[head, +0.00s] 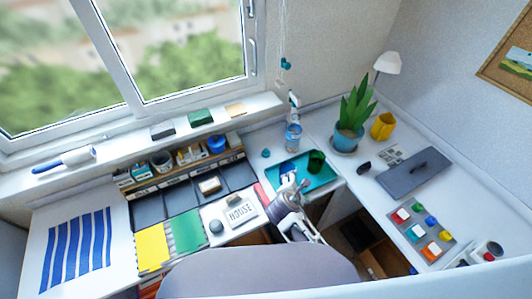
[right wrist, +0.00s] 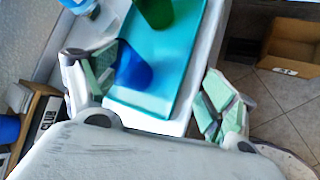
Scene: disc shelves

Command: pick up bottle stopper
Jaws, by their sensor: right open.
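I cannot make out a bottle stopper for certain. A small teal knob-like object (head: 266,153) lies on the white desk left of the spray bottle (head: 293,136) and may be it. My right gripper (head: 294,186) is over the front edge of the teal tray (head: 325,172). In the right wrist view, its two padded fingers (right wrist: 158,80) are wide apart and empty. A green cup (head: 317,161) stands farther back on the tray. My left gripper is not in view.
A potted plant (head: 345,142) and a yellow mug (head: 382,126) stand right of the tray. A grey flat case (head: 414,174) lies farther right. An organiser with cups (head: 190,160) stands left. A cardboard box (right wrist: 292,48) is on the floor beyond the desk edge.

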